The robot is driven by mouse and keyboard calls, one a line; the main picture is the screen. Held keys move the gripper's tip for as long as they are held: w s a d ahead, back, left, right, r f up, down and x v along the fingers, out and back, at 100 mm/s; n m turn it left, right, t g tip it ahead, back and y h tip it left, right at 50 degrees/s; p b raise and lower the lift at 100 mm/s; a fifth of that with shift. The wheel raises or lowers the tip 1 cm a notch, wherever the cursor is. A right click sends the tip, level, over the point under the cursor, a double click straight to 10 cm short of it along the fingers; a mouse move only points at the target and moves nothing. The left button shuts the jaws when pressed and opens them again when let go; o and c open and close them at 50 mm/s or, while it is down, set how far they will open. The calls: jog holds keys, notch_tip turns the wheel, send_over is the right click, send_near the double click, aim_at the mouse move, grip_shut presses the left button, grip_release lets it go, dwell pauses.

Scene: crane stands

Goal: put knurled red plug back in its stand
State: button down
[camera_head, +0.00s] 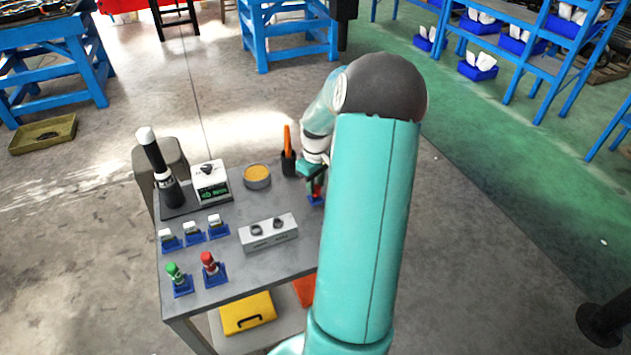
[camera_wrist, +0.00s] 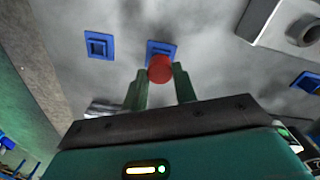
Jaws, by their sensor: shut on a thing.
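My gripper (camera_head: 313,176) is at the right end of the cart top, mostly behind my own arm in the head view. Its two green fingers (camera_wrist: 160,85) are shut on a red plug (camera_wrist: 160,69), seen from its round end in the wrist view. A blue square stand (camera_wrist: 162,47) shows just past the plug; it also shows under the gripper in the head view (camera_head: 316,200). I cannot tell whether the plug is seated in it or just above. Another red plug (camera_head: 208,262) stands upright in a blue stand (camera_head: 215,276) at the front.
An empty-looking blue stand (camera_wrist: 99,44) is left of the plug in the wrist view. A grey block with two round holes (camera_head: 268,233) sits mid-cart. A dark cup with an orange tool (camera_head: 288,162) is close left of the gripper. A green plug (camera_head: 174,272) and white-topped pieces stand left.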

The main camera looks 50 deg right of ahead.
aim_at(316, 187)
jog(key=shift+f, duration=0.65)
jog(key=c, duration=1)
grip_release()
jog(key=shift+c, duration=0.2)
jog(key=shift+r, duration=2.55)
notch_tip(316, 187, up, 14)
jog(key=shift+s+f, duration=0.1)
